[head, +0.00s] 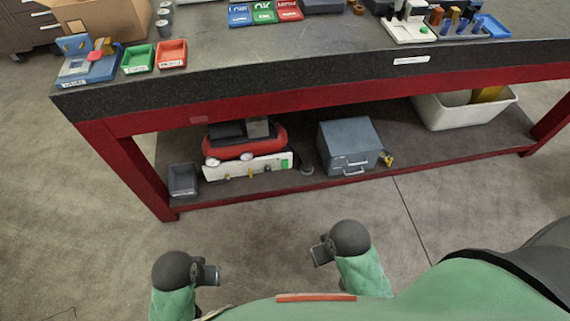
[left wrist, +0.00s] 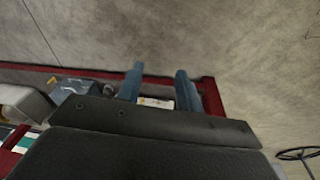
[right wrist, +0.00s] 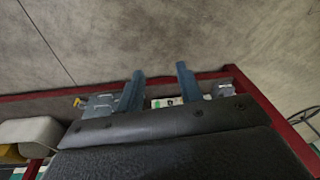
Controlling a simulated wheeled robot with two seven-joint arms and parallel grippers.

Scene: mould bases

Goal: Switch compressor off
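The compressor (head: 243,141), a red tank with a dark motor on top and a cream front panel (head: 240,168), stands on the lower shelf of the workbench. Its panel carries several small knobs and a green patch at the right end. The panel also shows in the left wrist view (left wrist: 157,103) and partly in the right wrist view (right wrist: 166,102). My left gripper (head: 212,275) is in front of the bench, apart from the compressor; its fingers (left wrist: 158,84) are spread and empty. My right gripper (head: 319,253) is likewise apart, fingers (right wrist: 160,84) spread and empty.
A grey metal box (head: 349,146) stands right of the compressor, a dark bin (head: 183,180) left of it, and a white tub (head: 466,112) far right. The red bench edge (head: 320,97) overhangs the shelf. The floor (head: 90,210) in front is clear.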

